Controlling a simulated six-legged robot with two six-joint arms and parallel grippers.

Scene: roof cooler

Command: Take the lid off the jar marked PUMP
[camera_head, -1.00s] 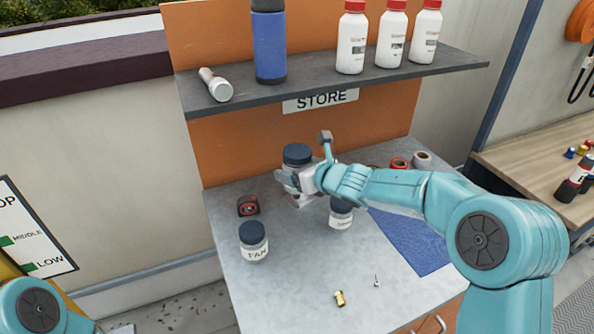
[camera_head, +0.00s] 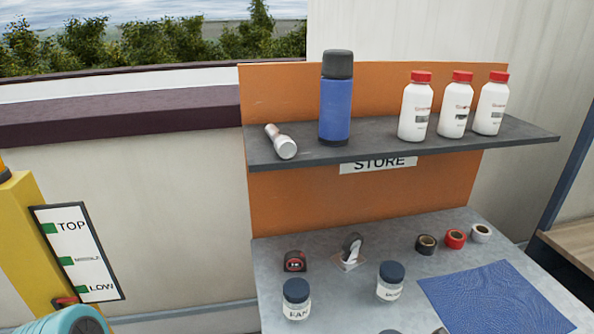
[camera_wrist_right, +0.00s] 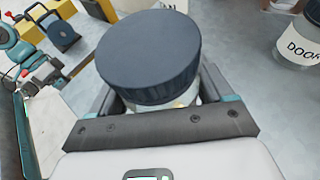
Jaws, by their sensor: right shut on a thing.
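In the right wrist view, my right gripper (camera_wrist_right: 165,98) is shut on a jar with a wide dark blue lid (camera_wrist_right: 150,55). The lid is on the jar, and the fingers hold the clear body (camera_wrist_right: 188,97) below it. The label of this jar is hidden, so I cannot read its marking. The head view shows neither gripper clearly. Two other lidded jars stand on the grey counter (camera_head: 345,300), one marked FAN (camera_head: 297,303) and one marked DOOR (camera_wrist_right: 300,48), which also shows in the head view (camera_head: 390,285).
A tape measure (camera_head: 295,261), a small dark-and-white item (camera_head: 350,250), several tape rolls (camera_head: 455,239) and a blue mat (camera_head: 495,300) are on the counter. Above it, a shelf (camera_head: 370,150) holds a flashlight (camera_head: 281,141), a blue flask (camera_head: 336,100) and white bottles (camera_head: 415,108).

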